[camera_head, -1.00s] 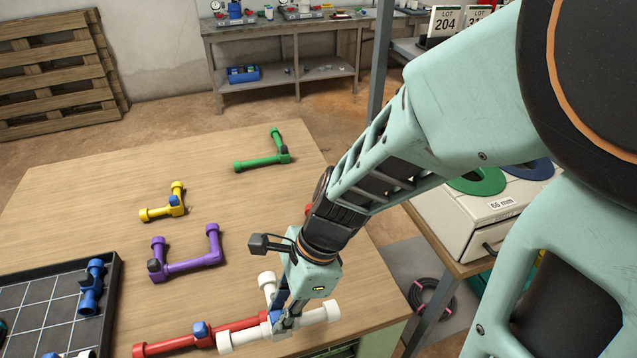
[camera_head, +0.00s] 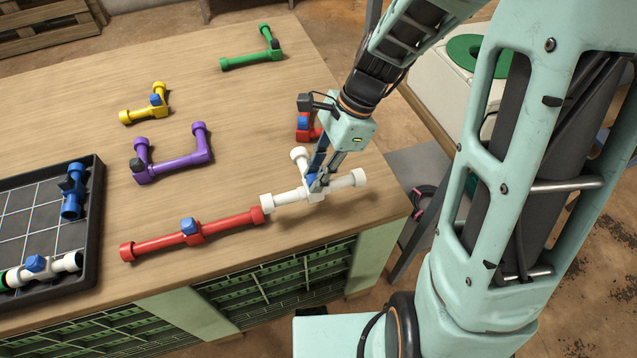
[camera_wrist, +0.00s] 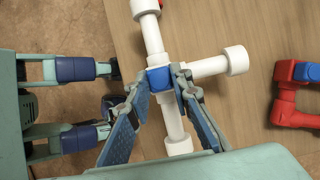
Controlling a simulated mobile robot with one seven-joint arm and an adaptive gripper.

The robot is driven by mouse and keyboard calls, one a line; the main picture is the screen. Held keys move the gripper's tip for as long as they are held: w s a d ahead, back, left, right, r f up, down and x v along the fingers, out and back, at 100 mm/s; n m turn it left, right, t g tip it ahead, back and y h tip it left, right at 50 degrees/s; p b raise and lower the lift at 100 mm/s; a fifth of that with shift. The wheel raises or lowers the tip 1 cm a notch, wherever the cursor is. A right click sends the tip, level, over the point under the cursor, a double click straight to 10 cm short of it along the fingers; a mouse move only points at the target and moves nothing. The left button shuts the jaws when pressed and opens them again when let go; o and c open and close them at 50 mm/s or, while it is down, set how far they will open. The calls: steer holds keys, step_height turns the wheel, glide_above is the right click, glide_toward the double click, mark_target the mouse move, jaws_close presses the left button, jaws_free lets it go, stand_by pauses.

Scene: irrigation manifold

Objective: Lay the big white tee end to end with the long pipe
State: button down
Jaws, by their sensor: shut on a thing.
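The big white tee (camera_head: 287,199) has flanged ends and a side branch pointing toward the far side of the table. My gripper (camera_head: 316,184) is shut on its middle, at a blue part that shows in the wrist view (camera_wrist: 160,79). The long pipe (camera_head: 160,243) is red with a blue valve cap and lies near the table's front edge. The tee's left end is close to the pipe's right end, and the two run nearly parallel. I cannot tell whether the ends touch or whether the tee rests on the table. In the wrist view the tee's branch (camera_wrist: 210,67) points right.
A purple U-shaped pipe (camera_head: 178,168), a yellow piece (camera_head: 137,116) and a green piece (camera_head: 250,61) lie farther back. Another red piece (camera_head: 305,133) is behind my gripper. A black tray (camera_head: 95,205) stands at left. The table's front edge is close.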

steer(key=shift+w+d+f+b, duration=0.15)
steer(key=shift+w+f+b, duration=0.05)
steer(key=shift+f+b, duration=0.15)
steer(key=f+b, duration=0.3)
steer(key=shift+w+d+f, duration=0.1)
steer(key=shift+w+f, duration=0.05)
steer(key=shift+w, duration=0.05)
steer(key=shift+f, duration=0.1)
steer(key=c, duration=1.7)
jaws_free()
steer(key=shift+f, duration=0.1)
steer(key=shift+c, duration=0.2)
steer(key=p+v, duration=0.2)
steer(key=v, duration=1)
